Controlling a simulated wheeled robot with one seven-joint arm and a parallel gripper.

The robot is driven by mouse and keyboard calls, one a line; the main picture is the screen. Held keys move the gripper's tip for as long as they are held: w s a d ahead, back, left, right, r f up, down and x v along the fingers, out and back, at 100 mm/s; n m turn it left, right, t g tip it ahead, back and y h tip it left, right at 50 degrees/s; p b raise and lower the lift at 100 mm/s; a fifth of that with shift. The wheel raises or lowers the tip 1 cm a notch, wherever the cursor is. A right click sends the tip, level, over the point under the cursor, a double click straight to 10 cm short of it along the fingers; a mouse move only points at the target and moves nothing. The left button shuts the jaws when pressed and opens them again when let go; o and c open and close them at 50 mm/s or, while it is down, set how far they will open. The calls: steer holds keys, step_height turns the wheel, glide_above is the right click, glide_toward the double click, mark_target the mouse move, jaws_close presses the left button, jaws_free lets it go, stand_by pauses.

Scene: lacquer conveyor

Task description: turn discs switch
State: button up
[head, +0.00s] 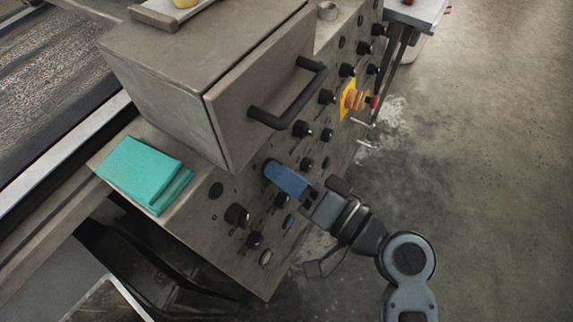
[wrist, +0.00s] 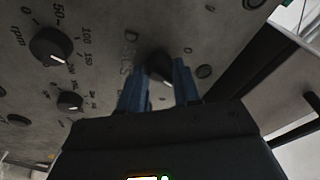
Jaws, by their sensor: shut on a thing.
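The discs switch (wrist: 160,64) is a black knob on the grey control panel, with lettering that looks like "DISCS" beside it in the wrist view. My gripper (head: 270,169) has blue fingers and reaches the panel below the box in the head view. In the wrist view my gripper (wrist: 158,72) has one finger on each side of the knob and is shut on it. In the head view the fingers hide this knob.
The control panel (head: 205,220) carries several other black knobs close by, including a dial marked rpm (wrist: 52,47). A box with a black handle (head: 290,98) juts out just above my gripper. Teal cloths (head: 140,168) lie at the left. A red-and-yellow emergency stop (head: 354,99) sits farther up. Open floor lies right.

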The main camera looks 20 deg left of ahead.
steer(key=shift+m+p, duration=0.45)
steer(key=shift+m, duration=0.15)
steer(key=o, duration=1)
steer(key=shift+o, duration=0.2)
steer(key=v, duration=0.7)
steer(key=shift+s+d, duration=0.2)
steer(key=shift+d, duration=0.2)
